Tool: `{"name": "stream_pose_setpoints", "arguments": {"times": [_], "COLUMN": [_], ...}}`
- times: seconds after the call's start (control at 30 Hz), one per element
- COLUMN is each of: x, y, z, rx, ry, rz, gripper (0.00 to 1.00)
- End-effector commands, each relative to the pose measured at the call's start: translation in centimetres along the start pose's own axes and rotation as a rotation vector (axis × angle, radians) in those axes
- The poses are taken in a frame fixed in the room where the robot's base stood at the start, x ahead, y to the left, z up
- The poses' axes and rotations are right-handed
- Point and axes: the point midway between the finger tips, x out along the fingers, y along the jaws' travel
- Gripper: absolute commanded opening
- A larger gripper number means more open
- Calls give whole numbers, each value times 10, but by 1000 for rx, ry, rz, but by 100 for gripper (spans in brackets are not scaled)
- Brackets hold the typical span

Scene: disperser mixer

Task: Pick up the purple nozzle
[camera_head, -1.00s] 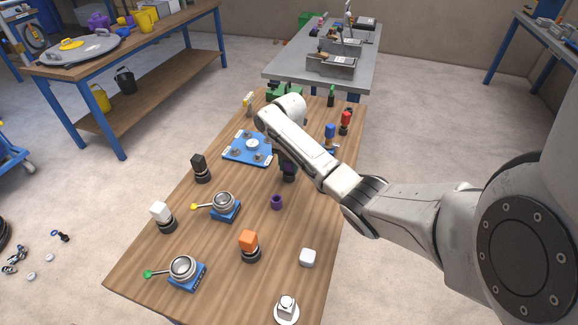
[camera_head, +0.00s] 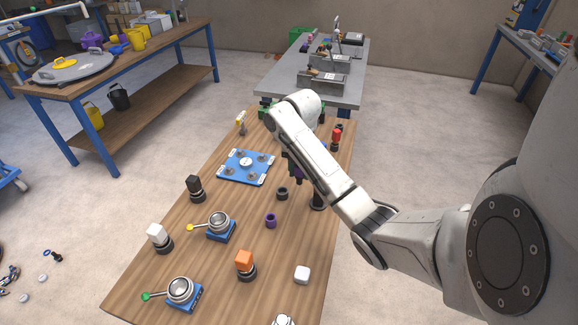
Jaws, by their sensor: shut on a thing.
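My gripper (camera_head: 294,167) is at the middle of the wooden table, mostly hidden behind my arm. It is shut on the purple nozzle (camera_head: 299,178), of which only a small dark purple part shows beside the arm link. The nozzle appears to be held above the table. An empty black ring holder (camera_head: 282,194) stands just below and left of it in the picture. A separate short purple ring-shaped piece (camera_head: 270,221) sits on the table nearer to me.
On the wooden table (camera_head: 215,283) stand a blue plate with knobs (camera_head: 246,167), black (camera_head: 194,186), white (camera_head: 157,234) and orange (camera_head: 244,261) topped pieces, and two blue-based round devices (camera_head: 220,225) (camera_head: 182,292). A white cube (camera_head: 302,275) lies at the right.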

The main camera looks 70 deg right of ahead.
Motion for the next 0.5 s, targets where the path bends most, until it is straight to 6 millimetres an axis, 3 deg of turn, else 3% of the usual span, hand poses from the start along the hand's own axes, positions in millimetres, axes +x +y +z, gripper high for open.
{"name": "stream_pose_setpoints", "arguments": {"times": [0.03,0.27,0.5], "x": [-13,-31,-33], "y": [-10,-51,-58], "z": [-4,-19,-18], "rx": [4,5,1], "ry": [2,2,-14], "rz": [2,2,10], "gripper": [5,5,5]}}
